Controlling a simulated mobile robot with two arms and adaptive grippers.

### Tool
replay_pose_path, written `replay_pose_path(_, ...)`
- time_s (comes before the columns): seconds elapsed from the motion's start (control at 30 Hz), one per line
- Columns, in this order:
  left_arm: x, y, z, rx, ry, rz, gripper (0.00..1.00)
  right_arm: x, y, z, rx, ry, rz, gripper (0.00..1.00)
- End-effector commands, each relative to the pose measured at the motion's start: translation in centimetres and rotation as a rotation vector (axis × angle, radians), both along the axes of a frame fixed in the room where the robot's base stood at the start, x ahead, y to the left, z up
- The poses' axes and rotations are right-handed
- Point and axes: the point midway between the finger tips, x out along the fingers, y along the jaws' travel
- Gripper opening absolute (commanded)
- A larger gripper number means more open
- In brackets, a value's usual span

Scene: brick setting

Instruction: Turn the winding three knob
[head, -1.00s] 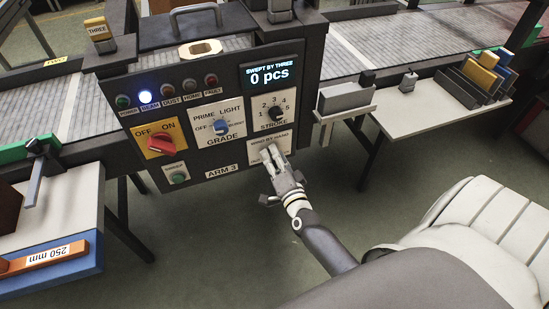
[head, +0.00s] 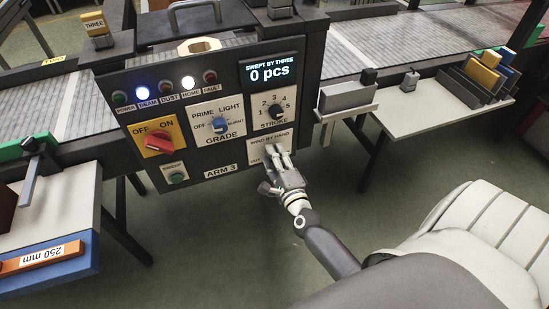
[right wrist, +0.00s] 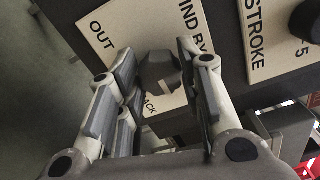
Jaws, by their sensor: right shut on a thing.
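The winding knob (right wrist: 160,72) is dark and faceted. It sits on the pale "WIND BY HAND" plate (head: 262,150), low on the right of the ARM 3 panel (head: 237,154). The plate also shows in the right wrist view (right wrist: 125,22), with "OUT" and part of "BACK" readable. My right gripper (head: 279,154) is at this plate, its fingers (right wrist: 159,68) on both sides of the knob and shut on it. In the head view the fingers hide the knob. My left gripper is not in view.
The display (head: 269,71) reads "0 pcs". A grey ledge (head: 347,97) juts out right of the panel.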

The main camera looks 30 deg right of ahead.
Motion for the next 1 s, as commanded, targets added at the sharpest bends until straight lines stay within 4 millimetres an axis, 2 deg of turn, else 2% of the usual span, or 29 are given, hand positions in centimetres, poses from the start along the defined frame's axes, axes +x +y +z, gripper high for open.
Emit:
replay_pose_path(0.57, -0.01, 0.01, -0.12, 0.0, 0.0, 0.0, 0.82, -0.07, 0.01, -0.15, 0.037, -0.006, 0.0, 0.1)
replay_pose_path(0.6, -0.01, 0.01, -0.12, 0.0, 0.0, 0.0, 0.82, -0.07, 0.01, -0.15, 0.037, -0.006, 0.0, 0.35)
replay_pose_path(0.77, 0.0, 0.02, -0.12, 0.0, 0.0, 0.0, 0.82, -0.05, 0.0, -0.1, 0.036, -0.006, -0.001, 0.56)
replay_pose_path(1.0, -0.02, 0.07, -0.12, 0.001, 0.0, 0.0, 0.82, -0.02, 0.0, -0.04, 0.035, -0.007, 0.0, 0.56)
